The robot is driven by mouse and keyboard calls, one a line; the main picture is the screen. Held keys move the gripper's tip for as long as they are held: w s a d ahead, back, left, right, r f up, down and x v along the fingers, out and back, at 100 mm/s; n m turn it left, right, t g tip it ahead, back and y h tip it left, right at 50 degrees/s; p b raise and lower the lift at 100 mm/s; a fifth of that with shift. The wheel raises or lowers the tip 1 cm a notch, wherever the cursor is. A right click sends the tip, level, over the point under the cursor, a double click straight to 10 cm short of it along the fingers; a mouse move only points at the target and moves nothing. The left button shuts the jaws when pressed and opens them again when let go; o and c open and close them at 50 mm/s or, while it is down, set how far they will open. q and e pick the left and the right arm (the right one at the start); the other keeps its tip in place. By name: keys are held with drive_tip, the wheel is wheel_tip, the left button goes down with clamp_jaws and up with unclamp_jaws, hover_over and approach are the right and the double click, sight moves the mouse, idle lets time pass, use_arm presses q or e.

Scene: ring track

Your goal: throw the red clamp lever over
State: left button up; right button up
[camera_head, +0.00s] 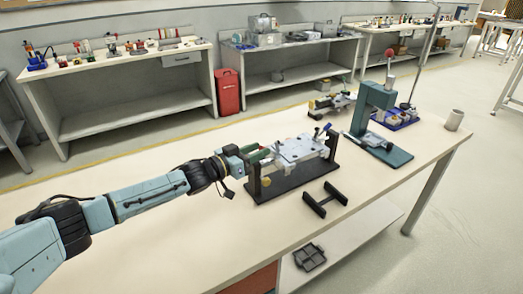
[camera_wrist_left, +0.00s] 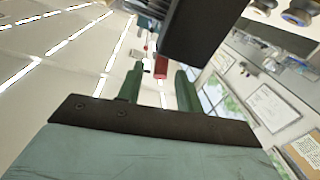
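The red clamp lever (camera_wrist_left: 161,66) shows in the left wrist view as a small red block just past my fingertips, beside a dark block. In the head view I cannot pick it out clearly; my gripper is in front of that end of the fixture. My left gripper (camera_head: 264,155) is at the left end of the black clamping fixture (camera_head: 287,182), which carries a light metal plate (camera_head: 301,149). In the left wrist view its two green fingers (camera_wrist_left: 160,80) stand apart with nothing between them. I cannot tell whether they touch the lever. My right gripper is out of view.
A teal press (camera_head: 375,115) stands right of the fixture, with a blue tray (camera_head: 397,122) behind it. A black H-shaped stand (camera_head: 325,199) lies in front. A cup (camera_head: 454,120) is near the right edge. The bench (camera_head: 225,215) is clear at the front left.

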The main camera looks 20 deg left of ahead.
use_arm(q)
drive_tip(key=shift+x, duration=1.05)
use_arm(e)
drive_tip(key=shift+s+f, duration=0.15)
